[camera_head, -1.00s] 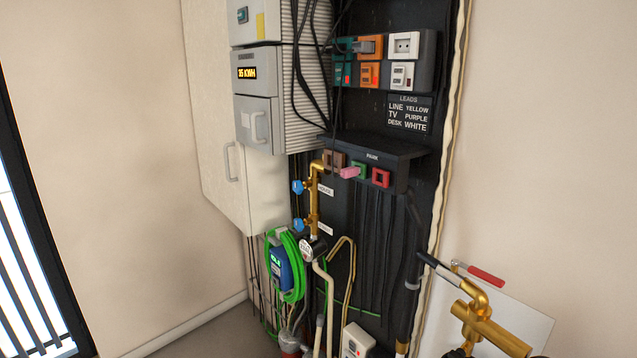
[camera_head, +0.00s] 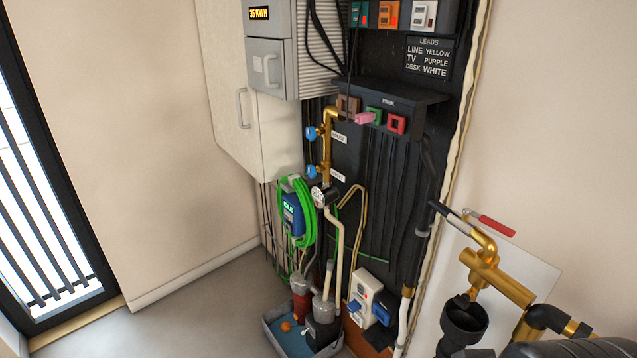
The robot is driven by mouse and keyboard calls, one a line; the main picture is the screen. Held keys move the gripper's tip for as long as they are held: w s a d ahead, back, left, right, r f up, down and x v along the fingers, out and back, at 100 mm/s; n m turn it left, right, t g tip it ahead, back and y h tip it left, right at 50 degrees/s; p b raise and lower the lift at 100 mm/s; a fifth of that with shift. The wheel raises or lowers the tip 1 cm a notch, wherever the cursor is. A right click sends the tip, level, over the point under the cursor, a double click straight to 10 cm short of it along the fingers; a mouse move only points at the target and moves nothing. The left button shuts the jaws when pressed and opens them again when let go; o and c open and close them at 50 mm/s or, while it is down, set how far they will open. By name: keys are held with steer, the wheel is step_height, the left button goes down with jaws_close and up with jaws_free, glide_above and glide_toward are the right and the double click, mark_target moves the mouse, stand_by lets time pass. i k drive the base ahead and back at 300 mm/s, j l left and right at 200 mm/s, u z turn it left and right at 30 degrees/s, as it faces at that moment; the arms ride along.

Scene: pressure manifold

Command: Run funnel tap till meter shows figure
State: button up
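A brass pipe fitting (camera_head: 500,278) stands at the lower right, its outlet above a black funnel (camera_head: 463,320). A red-gripped lever (camera_head: 492,224) and a black-gripped lever (camera_head: 446,212) show at the top of this fitting. I cannot tell whether any valve there is open, and no flow shows. A small round gauge (camera_head: 319,197) sits on the pipework below two blue-handled valves; its reading is too small to tell. A display (camera_head: 259,14) on the grey box reads 35 KWH.
A blue unit (camera_head: 292,214) hung with green hose reads IDLE. A tray (camera_head: 276,340) on the floor holds red and black canisters. A white switch box (camera_head: 366,298) stands beside it. Clear floor lies left, towards the barred window.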

mark_target(463, 301)
steer(key=j+z, duration=0.1)
steer(key=j, duration=0.4)
steer(key=k+j, duration=0.15)
steer(key=j, duration=0.4)
steer(key=j+z, duration=0.15)
steer(key=j, duration=0.35)
steer(key=l+z, duration=0.3)
steer(key=l, duration=1.15)
steer(key=i, duration=0.05)
